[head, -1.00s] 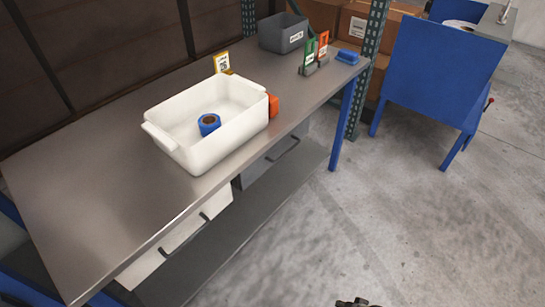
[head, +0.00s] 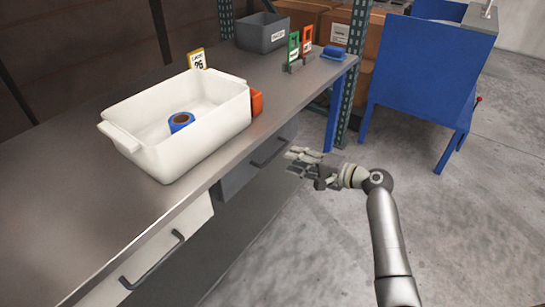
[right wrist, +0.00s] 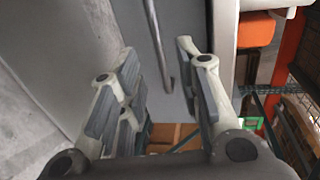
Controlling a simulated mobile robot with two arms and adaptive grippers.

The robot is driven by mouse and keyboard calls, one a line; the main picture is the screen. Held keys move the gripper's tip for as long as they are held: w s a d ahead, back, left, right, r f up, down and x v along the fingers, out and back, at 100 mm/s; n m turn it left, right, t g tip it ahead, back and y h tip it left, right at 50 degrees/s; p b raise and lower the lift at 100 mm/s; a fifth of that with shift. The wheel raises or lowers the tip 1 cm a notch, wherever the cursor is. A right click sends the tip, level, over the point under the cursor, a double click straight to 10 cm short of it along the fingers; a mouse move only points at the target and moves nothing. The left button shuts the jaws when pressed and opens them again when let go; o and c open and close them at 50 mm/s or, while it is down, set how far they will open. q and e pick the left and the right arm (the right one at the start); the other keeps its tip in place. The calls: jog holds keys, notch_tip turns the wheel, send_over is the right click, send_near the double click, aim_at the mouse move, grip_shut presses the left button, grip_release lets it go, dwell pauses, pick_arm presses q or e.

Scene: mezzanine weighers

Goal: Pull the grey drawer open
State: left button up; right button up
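The grey drawer (head: 238,178) is under the workbench top, right of a white drawer, and looks shut. Its dark bar handle (head: 272,153) runs along its front. My right gripper (head: 297,160) is just to the right of the handle, apart from it in the head view. In the right wrist view the gripper (right wrist: 157,85) is open, with the handle (right wrist: 158,45) ahead, lined up between the spread fingers and not clasped. The drawer front (right wrist: 185,30) shows beside it. My left gripper is not in view.
The workbench (head: 60,190) carries a white tub (head: 205,140) with a blue roll (head: 180,122) inside, an orange bin (head: 256,102) and a grey bin (head: 262,38). A white drawer (head: 150,255) is at left. A blue stand (head: 425,75) is at right; the floor between is clear.

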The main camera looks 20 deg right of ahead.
aim_at(276, 155)
jog(key=b+x, duration=0.1)
jog(key=x, duration=0.5)
jog(key=shift+w+a, duration=0.1)
jog(key=shift+w, duration=0.05)
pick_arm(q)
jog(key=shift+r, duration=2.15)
pick_arm(e)
jog(key=shift+x, duration=0.75)
jog(key=shift+c, duration=0.4)
grip_shut()
